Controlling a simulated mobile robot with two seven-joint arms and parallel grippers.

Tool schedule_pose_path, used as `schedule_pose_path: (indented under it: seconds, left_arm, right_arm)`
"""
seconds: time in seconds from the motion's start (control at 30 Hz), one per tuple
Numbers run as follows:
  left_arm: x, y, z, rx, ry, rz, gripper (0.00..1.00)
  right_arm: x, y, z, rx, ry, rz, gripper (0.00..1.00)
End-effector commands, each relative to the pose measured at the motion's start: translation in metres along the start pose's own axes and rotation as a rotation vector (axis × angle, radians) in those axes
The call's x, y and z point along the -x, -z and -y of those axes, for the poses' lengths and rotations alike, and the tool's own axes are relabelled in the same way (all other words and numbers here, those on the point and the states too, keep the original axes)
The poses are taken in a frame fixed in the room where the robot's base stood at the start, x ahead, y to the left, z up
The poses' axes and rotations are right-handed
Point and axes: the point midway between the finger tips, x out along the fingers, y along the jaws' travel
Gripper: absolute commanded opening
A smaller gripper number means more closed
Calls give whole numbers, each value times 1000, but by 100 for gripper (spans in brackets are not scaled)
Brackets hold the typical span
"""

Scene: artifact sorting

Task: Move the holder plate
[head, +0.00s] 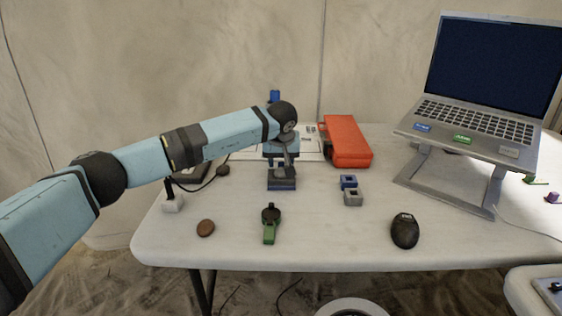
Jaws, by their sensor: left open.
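My left arm reaches in from the left, and its gripper (287,158) points down over the middle of the table. The gripper is open and hangs just in front of a blue and dark upright device, like a microscope, with its base (281,183) on the table. The arm and gripper hide much of that device, and I cannot tell whether they touch. I cannot surely pick out the holder plate. Small blue (348,181) and grey (353,198) blocks with square openings sit right of the device. My right gripper is not in view.
An orange case (348,139) lies behind the blocks. A laptop (475,112) on a metal stand (450,187) fills the right. A black mouse (405,231), a green-handled object (270,225) and a brown disc (205,228) lie near the front edge. The front middle is clear.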

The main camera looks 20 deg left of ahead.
Motion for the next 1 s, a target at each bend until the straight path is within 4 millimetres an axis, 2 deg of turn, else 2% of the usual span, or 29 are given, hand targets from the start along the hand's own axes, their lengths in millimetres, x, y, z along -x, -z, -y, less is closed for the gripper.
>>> schedule_pose_path:
  seconds: [0.1,0.13,0.3,0.57,0.7,0.83,1.0]
  left_arm:
    - [0,0,0,0,0,0,45]
    - [0,0,0,0,0,0,40]
    - [0,0,0,0,0,1,1]
    - [5,1,1,-2,4,-41,0]
    - [20,0,1,-5,3,-189,0]
    - [30,-3,1,-4,2,-331,0]
    - [38,-5,1,-1,1,-416,0]
  right_arm:
    - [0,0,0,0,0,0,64]
    - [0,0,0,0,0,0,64]
    - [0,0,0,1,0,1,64]
    - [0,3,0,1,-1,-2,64]
    - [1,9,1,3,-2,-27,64]
    - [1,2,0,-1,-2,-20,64]
    - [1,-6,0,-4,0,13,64]
